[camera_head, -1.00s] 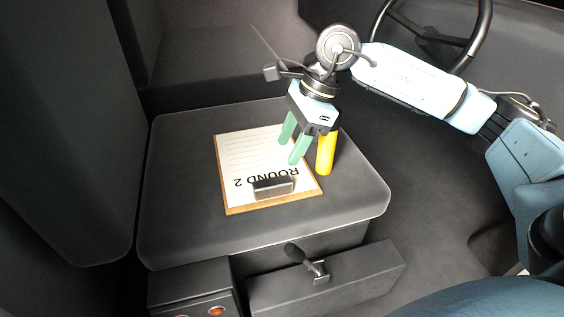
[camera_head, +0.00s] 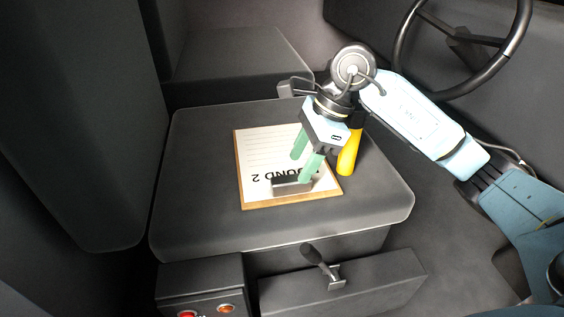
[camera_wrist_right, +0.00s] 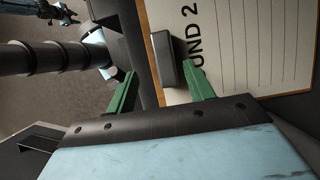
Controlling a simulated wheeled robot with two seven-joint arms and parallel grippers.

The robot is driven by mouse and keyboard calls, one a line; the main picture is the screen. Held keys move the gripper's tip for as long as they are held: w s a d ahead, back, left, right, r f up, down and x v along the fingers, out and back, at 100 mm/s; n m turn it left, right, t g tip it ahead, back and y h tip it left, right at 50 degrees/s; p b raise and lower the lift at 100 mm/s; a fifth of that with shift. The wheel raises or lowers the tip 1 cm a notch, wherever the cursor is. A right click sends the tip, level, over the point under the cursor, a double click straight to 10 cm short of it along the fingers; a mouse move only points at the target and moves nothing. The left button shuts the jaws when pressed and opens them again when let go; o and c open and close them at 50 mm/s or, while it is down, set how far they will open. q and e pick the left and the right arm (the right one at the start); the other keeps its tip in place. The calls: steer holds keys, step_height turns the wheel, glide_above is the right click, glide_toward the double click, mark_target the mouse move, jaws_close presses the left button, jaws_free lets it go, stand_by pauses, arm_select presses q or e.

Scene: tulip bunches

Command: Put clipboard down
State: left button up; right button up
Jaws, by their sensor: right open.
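The clipboard (camera_head: 262,148) lies flat on the dark seat cushion in the head view, its lined sheet marked "ROUND 2" upside down. Its dark clip (camera_head: 290,186) is at the near edge. In the right wrist view the clipboard (camera_wrist_right: 265,45) fills the upper right, with the clip (camera_wrist_right: 168,58) near its edge. My right gripper (camera_head: 303,169) is open over the clipboard's right part, close to the clip; its green fingers (camera_wrist_right: 160,92) are apart in the wrist view. I cannot tell whether a finger touches the board.
A yellow cylinder (camera_head: 348,155) stands on the seat (camera_head: 200,225) just right of the clipboard, close to my right gripper. A black lever (camera_head: 318,262) is below the seat's front edge. A steering wheel (camera_head: 465,45) is at the upper right. The seat's left part is clear.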

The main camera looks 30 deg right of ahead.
mark_target(291, 178)
steer(key=shift+w+x, duration=0.15)
steer(key=shift+x, duration=1.4)
steer(key=shift+w+x, duration=0.15)
steer(key=shift+x, duration=1.4)
steer(key=shift+d, duration=0.2)
steer(key=shift+c, duration=0.4)
jaws_close()
steer(key=shift+r, duration=0.1)
